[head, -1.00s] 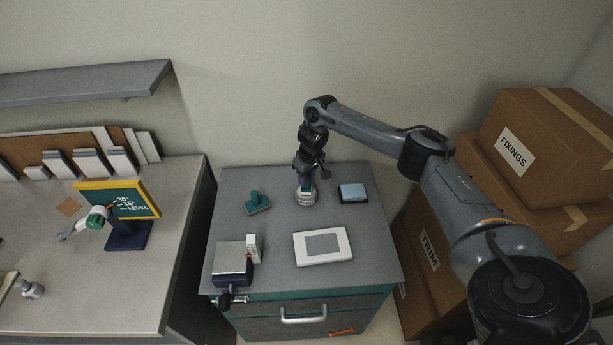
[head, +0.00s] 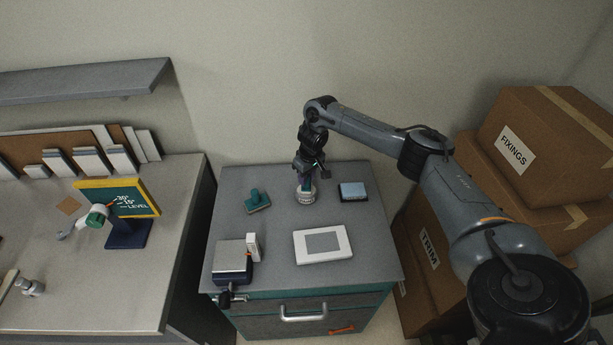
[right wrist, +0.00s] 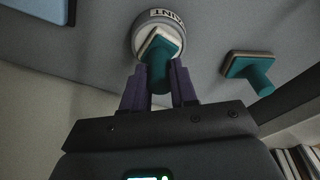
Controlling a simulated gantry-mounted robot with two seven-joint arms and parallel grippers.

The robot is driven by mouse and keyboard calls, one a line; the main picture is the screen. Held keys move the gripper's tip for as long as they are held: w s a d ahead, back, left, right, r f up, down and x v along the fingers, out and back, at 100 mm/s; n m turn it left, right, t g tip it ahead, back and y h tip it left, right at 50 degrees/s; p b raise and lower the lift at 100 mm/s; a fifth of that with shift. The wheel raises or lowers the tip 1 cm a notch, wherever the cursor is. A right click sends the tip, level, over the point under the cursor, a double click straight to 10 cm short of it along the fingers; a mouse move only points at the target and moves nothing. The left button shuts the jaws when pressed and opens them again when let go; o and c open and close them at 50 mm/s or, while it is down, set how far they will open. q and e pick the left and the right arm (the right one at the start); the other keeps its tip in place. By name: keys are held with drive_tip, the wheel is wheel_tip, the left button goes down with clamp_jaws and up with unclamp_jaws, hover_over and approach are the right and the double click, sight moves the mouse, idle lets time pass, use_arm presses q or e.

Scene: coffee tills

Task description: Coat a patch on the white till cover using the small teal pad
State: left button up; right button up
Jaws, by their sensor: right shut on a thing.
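My right gripper (right wrist: 160,88) is shut on the handle of a small teal pad (right wrist: 160,62), which points down at the round paint pot (right wrist: 141,33). The pad's pale face overlaps the pot's mouth; I cannot tell whether it touches the paint. In the head view the right gripper (head: 310,176) is directly over the pot (head: 305,195). The white till cover (head: 342,256) lies flat in front of the pot, with a grey rectangular patch (head: 322,243) in its middle. My left gripper is not in view.
A second teal pad (head: 257,202) lies left of the pot; it also shows in the right wrist view (right wrist: 250,70). A blue-topped block (head: 353,191) lies to the right. A grey device (head: 233,261) stands front left. Cardboard boxes (head: 510,150) are stacked right.

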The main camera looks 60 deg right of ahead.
idle(0.8)
drive_tip(key=shift+f+p, duration=0.1)
drive_tip(key=shift+p, duration=0.4)
idle(0.4)
idle(0.5)
wheel_tip(320, 180, up, 4)
drive_tip(key=p, duration=0.4)
drive_tip(key=shift+f+p, duration=0.15)
drive_tip(key=shift+p, duration=0.15)
wheel_tip(320, 180, up, 3)
drive_tip(key=p, duration=0.4)
drive_tip(key=shift+r, duration=0.2)
drive_tip(key=shift+m, duration=0.3)
